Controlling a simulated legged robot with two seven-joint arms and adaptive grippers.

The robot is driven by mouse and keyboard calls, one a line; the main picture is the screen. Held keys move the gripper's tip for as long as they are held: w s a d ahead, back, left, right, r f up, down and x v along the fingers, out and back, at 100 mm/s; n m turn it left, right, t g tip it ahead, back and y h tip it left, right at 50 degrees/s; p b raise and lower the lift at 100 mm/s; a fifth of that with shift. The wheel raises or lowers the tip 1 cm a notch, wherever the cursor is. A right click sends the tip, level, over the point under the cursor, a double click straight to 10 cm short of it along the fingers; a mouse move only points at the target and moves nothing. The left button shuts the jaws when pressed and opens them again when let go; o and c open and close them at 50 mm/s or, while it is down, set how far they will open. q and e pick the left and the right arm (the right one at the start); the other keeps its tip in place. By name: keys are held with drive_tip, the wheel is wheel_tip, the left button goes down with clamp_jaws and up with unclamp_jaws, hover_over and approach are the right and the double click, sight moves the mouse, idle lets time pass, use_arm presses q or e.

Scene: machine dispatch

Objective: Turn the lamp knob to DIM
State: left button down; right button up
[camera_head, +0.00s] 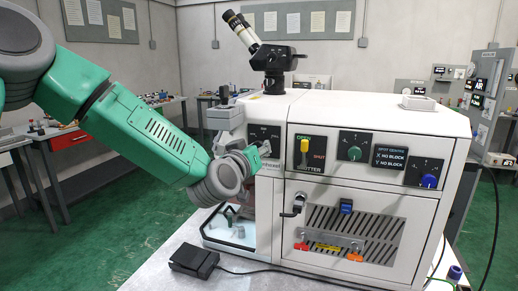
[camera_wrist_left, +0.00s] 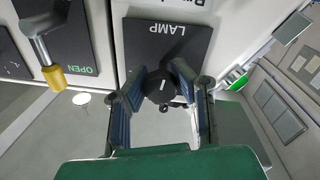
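The lamp knob (camera_wrist_left: 159,87) is black with a white pointer line, on a dark panel (camera_wrist_left: 165,45) marked LAMP in the left wrist view. In the head view this lamp panel (camera_head: 257,132) is at the machine's upper left front, and the gripper partly hides the knob. My left gripper (camera_wrist_left: 158,80) has its two blue-padded fingers on either side of the knob, with no clear gap showing. The left gripper (camera_head: 258,155) also shows at the panel in the head view. The pointer slants in the picture; I cannot read the DIM mark. My right gripper is not in view.
The white machine (camera_head: 375,112) also carries a yellow shutter lever (camera_head: 304,146), a green knob (camera_head: 354,153) and a blue knob (camera_head: 429,180). The shutter lever (camera_wrist_left: 52,72) stands beside the lamp panel. A microscope (camera_head: 262,45) is on top. A black pedal (camera_head: 194,260) lies in front.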

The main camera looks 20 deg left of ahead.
use_arm(q)
drive_tip(key=shift+f+n+b, duration=0.15)
drive_tip(key=shift+n+b, duration=0.25)
drive_tip(key=shift+b, duration=0.2)
drive_tip(key=shift+n+b, duration=0.35)
drive_tip(key=shift+n, duration=0.15)
drive_tip(key=c, duration=1.3)
unclamp_jaws()
drive_tip(key=shift+o, duration=0.2)
drive_tip(key=shift+a, duration=0.1)
drive_tip(key=s+a, duration=0.1)
drive_tip(key=s, duration=1.1)
drive_tip(key=shift+a, duration=0.15)
drive_tip(key=shift+w, duration=0.1)
